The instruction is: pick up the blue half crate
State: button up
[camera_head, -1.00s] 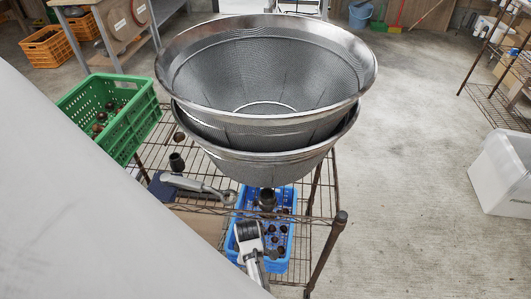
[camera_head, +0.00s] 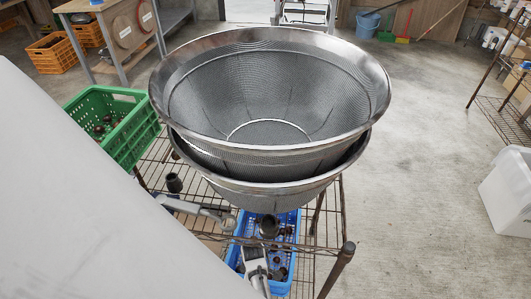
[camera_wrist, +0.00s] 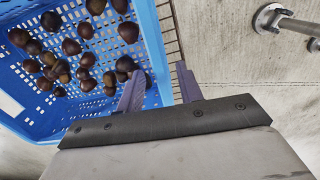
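The blue half crate (camera_head: 292,225) sits low at the wire rack, below the metal bowls, in the head view. It holds several dark chestnuts, and my arm and the bowls hide part of it. In the wrist view the crate (camera_wrist: 152,40) fills the upper left, with chestnuts on its slotted floor. My gripper (camera_wrist: 160,70) is open, with two purple fingers apart. The left finger shows over the crate's inner side and the right finger beyond its right wall, so the wall's line runs between them. I cannot tell whether either finger touches it.
Two nested metal mesh bowls (camera_head: 270,95) stand high on the wire rack (camera_head: 343,258), close to my arm. A green crate (camera_head: 118,128) with chestnuts is at the left. A white bin (camera_head: 508,190) stands at the right. The concrete floor between is clear.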

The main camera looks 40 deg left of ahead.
notch_tip(320, 180, down, 5)
jog(key=shift+d+f, duration=0.15)
jog(key=shift+s, duration=0.1)
grip_shut()
dwell(1.4)
jog(key=shift+r, duration=0.2)
